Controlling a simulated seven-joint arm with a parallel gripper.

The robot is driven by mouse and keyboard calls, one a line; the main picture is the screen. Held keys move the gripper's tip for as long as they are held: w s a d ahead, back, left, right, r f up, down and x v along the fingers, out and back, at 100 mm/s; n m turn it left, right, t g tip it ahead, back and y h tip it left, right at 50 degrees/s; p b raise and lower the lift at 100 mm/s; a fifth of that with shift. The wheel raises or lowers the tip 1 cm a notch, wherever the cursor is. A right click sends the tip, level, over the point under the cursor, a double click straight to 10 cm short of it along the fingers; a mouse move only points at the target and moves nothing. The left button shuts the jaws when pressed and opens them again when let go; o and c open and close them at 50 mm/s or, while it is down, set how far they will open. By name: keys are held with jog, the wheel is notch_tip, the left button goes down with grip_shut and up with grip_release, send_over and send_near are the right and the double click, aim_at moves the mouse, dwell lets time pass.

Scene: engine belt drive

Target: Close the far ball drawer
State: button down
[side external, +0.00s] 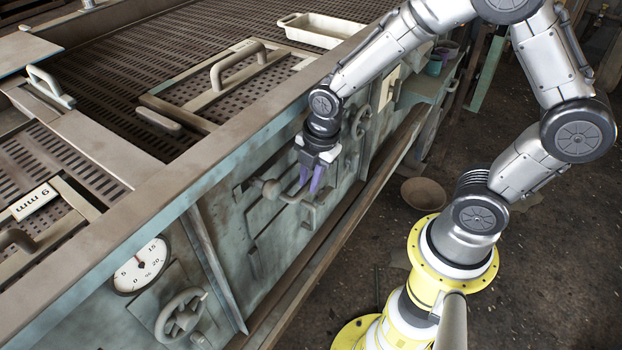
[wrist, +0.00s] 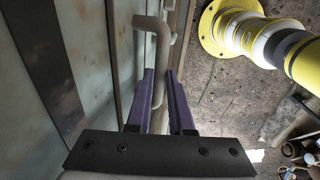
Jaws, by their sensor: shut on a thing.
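The drawer front (side external: 262,214) is a worn grey-green panel in the side of the long machine. How far it stands out from the machine is hard to tell. A metal bar handle (side external: 288,198) sits on it, and the bent handle also shows in the wrist view (wrist: 163,38). My gripper (side external: 310,181) is at the handle's right part, pointing down, with its two purple fingers on either side of the bar. In the wrist view the fingers (wrist: 160,74) are shut on the handle. No balls are in view.
A dial gauge (side external: 140,266) and a handwheel (side external: 181,316) are on the machine's side at lower left. Another handwheel (side external: 362,120) is beyond my gripper. A ledge (side external: 335,235) runs below the panel. A brown bowl (side external: 424,194) lies on the floor.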

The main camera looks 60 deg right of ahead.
jog(key=c, duration=0.8)
grip_release()
jog(key=shift+w, duration=0.3)
notch_tip(320, 180, up, 14)
jog(key=s, duration=0.3)
jog(key=shift+f, duration=0.15)
jog(key=s+d+r+m+t, duration=0.1)
jog(key=s+r+m, duration=0.1)
jog(key=s+m, duration=0.4)
jog(key=s+d+r+m+t, duration=0.1)
jog(key=s+r+m+t, duration=0.1)
jog(key=s+m, duration=0.5)
jog(key=m, duration=0.5)
jog(key=shift+d+r, duration=0.15)
jog(key=shift+r, duration=0.25)
